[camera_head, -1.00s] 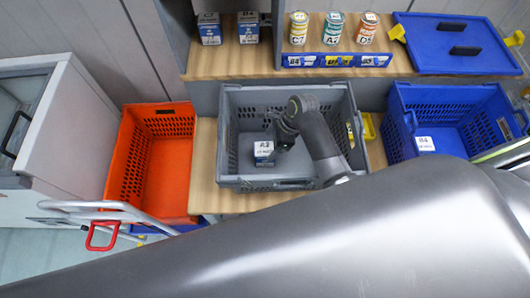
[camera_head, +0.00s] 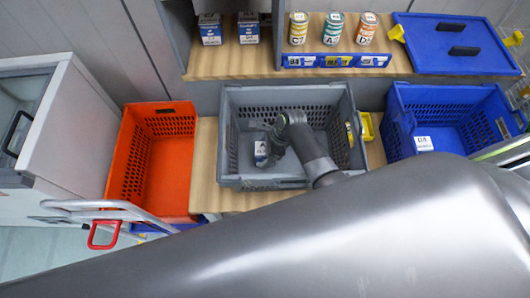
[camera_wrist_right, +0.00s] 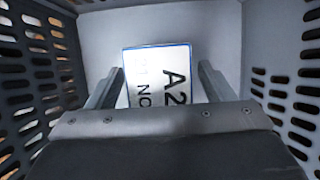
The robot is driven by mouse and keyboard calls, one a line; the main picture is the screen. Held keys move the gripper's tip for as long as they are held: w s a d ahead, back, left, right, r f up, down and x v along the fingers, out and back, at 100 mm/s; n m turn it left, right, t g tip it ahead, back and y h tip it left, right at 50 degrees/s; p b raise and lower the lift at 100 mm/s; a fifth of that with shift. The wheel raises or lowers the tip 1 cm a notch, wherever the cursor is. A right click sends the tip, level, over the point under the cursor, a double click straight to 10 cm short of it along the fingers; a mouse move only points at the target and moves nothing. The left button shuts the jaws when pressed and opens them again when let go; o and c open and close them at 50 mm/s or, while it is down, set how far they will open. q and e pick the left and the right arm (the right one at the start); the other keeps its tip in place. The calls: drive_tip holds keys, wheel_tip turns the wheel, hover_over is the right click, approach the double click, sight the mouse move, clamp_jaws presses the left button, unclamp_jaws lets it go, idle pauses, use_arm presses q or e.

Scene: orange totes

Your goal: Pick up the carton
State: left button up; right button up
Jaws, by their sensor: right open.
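The carton (camera_head: 261,153) stands in the grey crate (camera_head: 232,110), near its front left part. It is a small blue and white box. In the right wrist view the carton's white top (camera_wrist_right: 158,72) shows dark lettering reading "A2". My right gripper (camera_head: 270,146) reaches into the crate, right at the carton, partly covering it. In the right wrist view its two fingers (camera_wrist_right: 160,88) are apart, one on each side of the carton. Whether they touch it I cannot tell. My left gripper is not in view.
An orange crate (camera_head: 177,180) stands left of the grey crate, and a blue crate (camera_head: 478,92) stands to the right. The shelf (camera_head: 222,66) behind holds two more cartons (camera_head: 210,30), several cans (camera_head: 333,28) and a blue lid (camera_head: 455,45). The grey crate's walls surround my gripper.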

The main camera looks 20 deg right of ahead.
drive_tip(key=c, duration=1.2)
drive_tip(key=shift+r, duration=0.1)
